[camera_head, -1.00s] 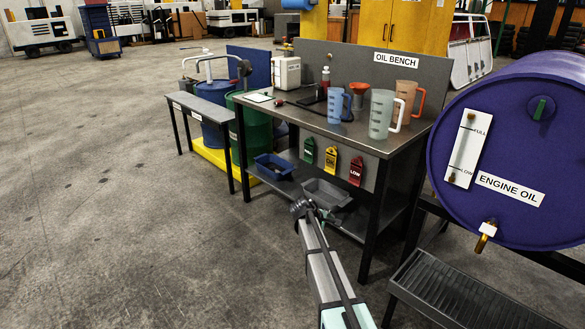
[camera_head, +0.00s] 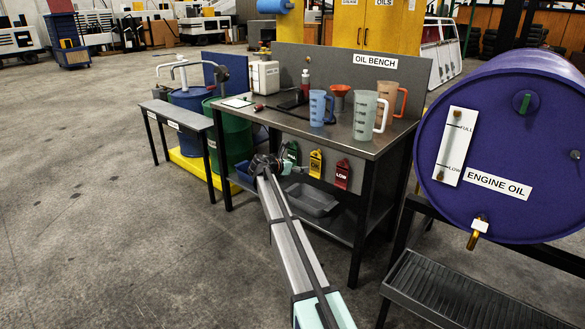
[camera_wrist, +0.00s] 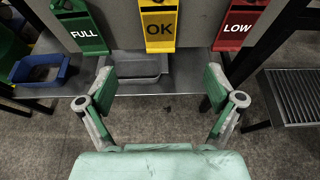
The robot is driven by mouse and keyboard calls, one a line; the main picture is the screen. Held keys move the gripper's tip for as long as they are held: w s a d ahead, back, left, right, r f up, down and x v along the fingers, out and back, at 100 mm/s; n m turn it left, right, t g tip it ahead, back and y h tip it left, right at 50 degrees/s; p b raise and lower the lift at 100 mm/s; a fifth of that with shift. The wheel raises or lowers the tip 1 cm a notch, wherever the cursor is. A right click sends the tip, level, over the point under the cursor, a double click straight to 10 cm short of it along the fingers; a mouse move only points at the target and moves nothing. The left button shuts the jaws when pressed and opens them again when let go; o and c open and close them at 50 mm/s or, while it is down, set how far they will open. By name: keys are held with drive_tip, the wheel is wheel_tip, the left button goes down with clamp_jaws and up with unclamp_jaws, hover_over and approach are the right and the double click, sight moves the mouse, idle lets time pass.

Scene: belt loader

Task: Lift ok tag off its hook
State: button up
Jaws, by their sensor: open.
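The yellow OK tag (camera_head: 315,163) hangs on the front of the oil bench (camera_head: 330,137), between the green FULL tag (camera_head: 291,152) and the red LOW tag (camera_head: 342,174). In the wrist view the OK tag (camera_wrist: 159,26) is at the top middle, ahead of my gripper (camera_wrist: 160,90). The gripper's two green-padded fingers are spread wide with nothing between them. The tag's upper end and hook are cut off in the wrist view. In the head view my gripper (camera_head: 285,168) is near the tags, partly hidden by my arm.
A grey tray (camera_head: 312,199) and a blue bin (camera_wrist: 40,71) sit on the bench's lower shelf. Jugs and a red funnel stand on the bench top. The purple engine oil drum (camera_head: 500,140) and a ribbed grate (camera_head: 455,290) are at right. The floor at left is clear.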

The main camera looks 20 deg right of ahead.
sight(315, 164)
drive_tip(key=b+x, duration=0.2)
drive_tip(key=x, duration=1.3)
drive_tip(key=shift+w+f, duration=0.1)
drive_tip(key=shift+f, duration=0.05)
drive_tip(key=c, duration=1.2)
drive_tip(key=shift+c, duration=0.2)
drive_tip(key=shift+r+p, duration=0.4)
drive_tip(key=shift+p, duration=0.35)
drive_tip(key=shift+p+v, duration=0.55)
drive_tip(key=shift+v, duration=0.25)
drive_tip(key=shift+a, duration=0.15)
